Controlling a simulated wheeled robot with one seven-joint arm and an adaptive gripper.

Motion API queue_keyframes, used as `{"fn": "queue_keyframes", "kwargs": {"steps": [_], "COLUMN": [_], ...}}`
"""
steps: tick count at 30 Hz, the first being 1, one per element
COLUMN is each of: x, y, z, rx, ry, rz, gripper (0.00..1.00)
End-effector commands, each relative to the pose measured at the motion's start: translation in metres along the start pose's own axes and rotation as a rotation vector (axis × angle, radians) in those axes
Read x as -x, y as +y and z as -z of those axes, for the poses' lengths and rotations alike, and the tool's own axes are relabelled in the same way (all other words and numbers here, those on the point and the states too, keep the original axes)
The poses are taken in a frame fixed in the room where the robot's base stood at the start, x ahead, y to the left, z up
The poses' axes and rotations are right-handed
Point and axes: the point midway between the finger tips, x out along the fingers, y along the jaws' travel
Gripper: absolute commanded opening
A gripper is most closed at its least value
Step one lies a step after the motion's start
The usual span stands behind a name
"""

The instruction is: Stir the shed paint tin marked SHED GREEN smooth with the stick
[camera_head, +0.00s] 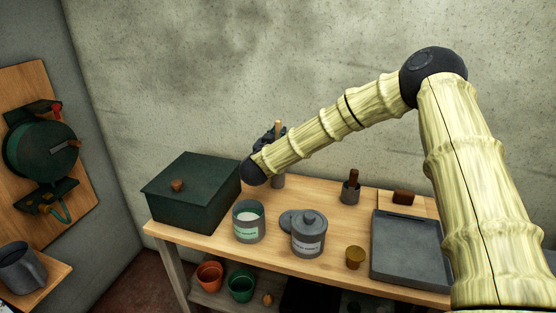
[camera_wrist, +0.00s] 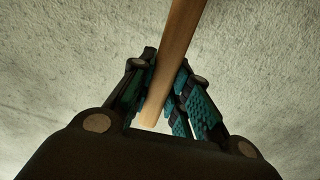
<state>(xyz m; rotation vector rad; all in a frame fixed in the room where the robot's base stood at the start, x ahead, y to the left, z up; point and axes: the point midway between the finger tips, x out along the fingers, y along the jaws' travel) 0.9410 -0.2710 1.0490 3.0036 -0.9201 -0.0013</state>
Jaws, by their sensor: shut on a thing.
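My gripper (camera_head: 268,140) is shut on a wooden stick (camera_head: 278,127), raised at the back of the bench. In the wrist view the stick (camera_wrist: 172,60) runs between the teal-padded fingers (camera_wrist: 165,85). Its far end is out of that view. An open grey tin (camera_head: 248,236) with a pale green label stands at the front of the bench, below my gripper and to its left. Pale stuff shows inside it. A lidded grey tin (camera_head: 309,246) with a whitish label stands to its right. Neither label's words are clear enough to read.
A dark green box (camera_head: 195,200) stands left of the tins. A loose grey lid (camera_head: 289,222), a brass cup (camera_head: 355,258), a grey tray (camera_head: 405,255) and a holder (camera_head: 350,194) lie right.

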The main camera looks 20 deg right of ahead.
Motion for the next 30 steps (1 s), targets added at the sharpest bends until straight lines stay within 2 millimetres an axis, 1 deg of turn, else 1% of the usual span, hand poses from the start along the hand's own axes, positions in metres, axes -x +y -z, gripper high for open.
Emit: {"fn": "queue_keyframes", "kwargs": {"steps": [1,6,30], "x": [0.0,0.0,0.0], "y": [0.0,0.0,0.0], "z": [0.007,0.021,0.078], "rx": [0.0,-0.001,-0.001], "ry": [0.001,0.002,0.001], "rz": [0.0,0.0,0.0], "gripper": [0.0,0.0,0.0]}}
